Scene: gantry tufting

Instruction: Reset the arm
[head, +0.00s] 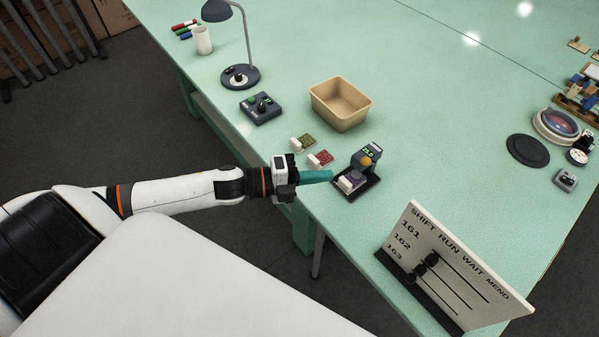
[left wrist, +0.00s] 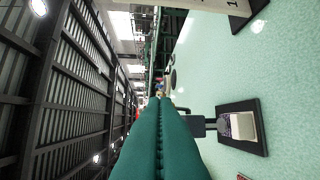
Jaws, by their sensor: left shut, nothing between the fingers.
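My left arm comes in from the left in the head view, and its gripper (head: 328,176) hangs at the table's near edge. Its teal fingers are together with nothing between them; they also fill the lower middle of the left wrist view (left wrist: 158,110). Just right of the fingertips stands a small grey device (head: 364,157) with a green display and an orange knob, on a dark base. A white and purple piece (head: 351,182) lies on that base and also shows in the left wrist view (left wrist: 241,126). The fingertips look close to the device; contact cannot be told.
On the green table (head: 440,130) are a tan bin (head: 341,104), two small sample cards (head: 319,160), a control box (head: 261,107), a lamp (head: 240,76) and a cup (head: 202,40). A SHIFT RUN WAIT MEND board (head: 455,265) stands at the near right. The table's middle is clear.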

